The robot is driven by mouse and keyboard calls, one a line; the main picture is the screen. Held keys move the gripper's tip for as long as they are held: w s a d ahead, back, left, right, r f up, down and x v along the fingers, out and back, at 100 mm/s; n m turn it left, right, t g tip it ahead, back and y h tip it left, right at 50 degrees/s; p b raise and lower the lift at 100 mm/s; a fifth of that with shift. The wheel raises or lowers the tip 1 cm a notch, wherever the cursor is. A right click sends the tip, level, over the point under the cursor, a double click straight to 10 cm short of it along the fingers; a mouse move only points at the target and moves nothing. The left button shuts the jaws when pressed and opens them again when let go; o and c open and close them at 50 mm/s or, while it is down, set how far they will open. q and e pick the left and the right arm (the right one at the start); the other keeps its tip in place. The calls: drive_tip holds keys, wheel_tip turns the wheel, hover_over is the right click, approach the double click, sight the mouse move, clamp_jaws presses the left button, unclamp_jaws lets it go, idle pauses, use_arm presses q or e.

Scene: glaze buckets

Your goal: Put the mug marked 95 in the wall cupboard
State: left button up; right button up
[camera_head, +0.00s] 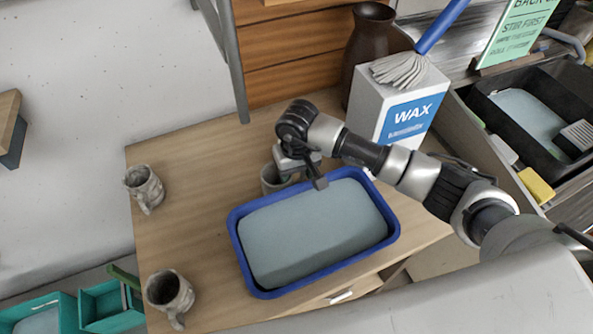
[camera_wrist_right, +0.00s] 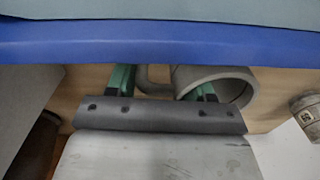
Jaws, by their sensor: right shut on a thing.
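My right gripper (camera_head: 302,178) points down at the back edge of the blue tray, shut on a grey mug (camera_head: 272,181). The same mug shows in the right wrist view (camera_wrist_right: 240,80), with its handle between the green fingers (camera_wrist_right: 163,85) and one finger over its opening. I cannot tell whether the mug is off the table. Two more grey mugs stand at the left of the table, one further back (camera_head: 144,187) and one at the front (camera_head: 170,293). No wall cupboard is clearly recognisable. My left gripper is not in view.
The blue tray (camera_head: 234,238) with a grey-blue filling lies right beside the gripper. A white WAX box (camera_head: 370,105) and a brown jug (camera_head: 372,38) stand behind. Teal bins (camera_head: 100,303) are at lower left. The wooden table (camera_head: 205,205) is clear between the left mugs and the tray.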

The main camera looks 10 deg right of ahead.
drive_tip(key=o, duration=0.9)
drive_tip(key=shift+f, duration=0.15)
drive_tip(key=o, duration=0.4)
